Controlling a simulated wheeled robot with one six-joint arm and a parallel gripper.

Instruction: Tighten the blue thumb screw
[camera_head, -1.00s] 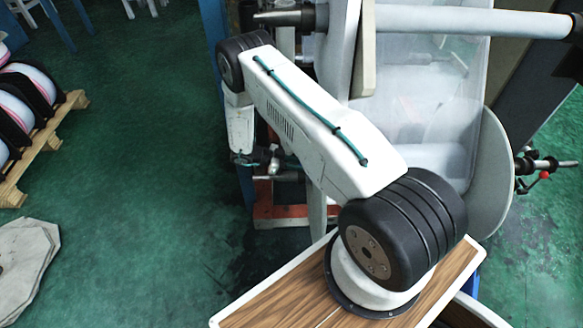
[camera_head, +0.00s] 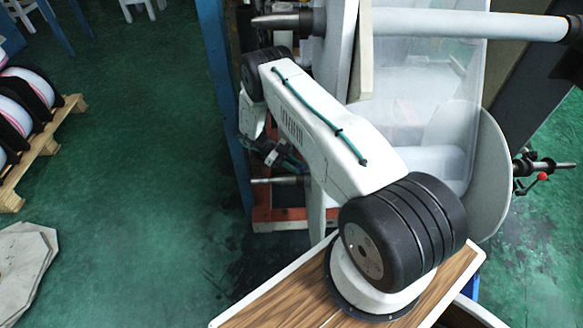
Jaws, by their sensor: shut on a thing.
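My gripper (camera_head: 287,160) shows small and dark at the end of my white wrist, beside the film tower's lower left side. It is shut, with its jaws at the machine, just above a grey metal shaft end (camera_head: 272,181). The blue thumb screw cannot be made out; the place between the jaws is too small and partly covered by my wrist and forearm. What the jaws hold is most likely that screw, but its head and its seating do not show.
The film tower has a white roller (camera_head: 450,24) at the top and a clear film sheet (camera_head: 420,90). A blue post (camera_head: 222,90) stands close left of my wrist. A pallet (camera_head: 38,148) with rolls is far left. The green floor (camera_head: 130,200) between is clear.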

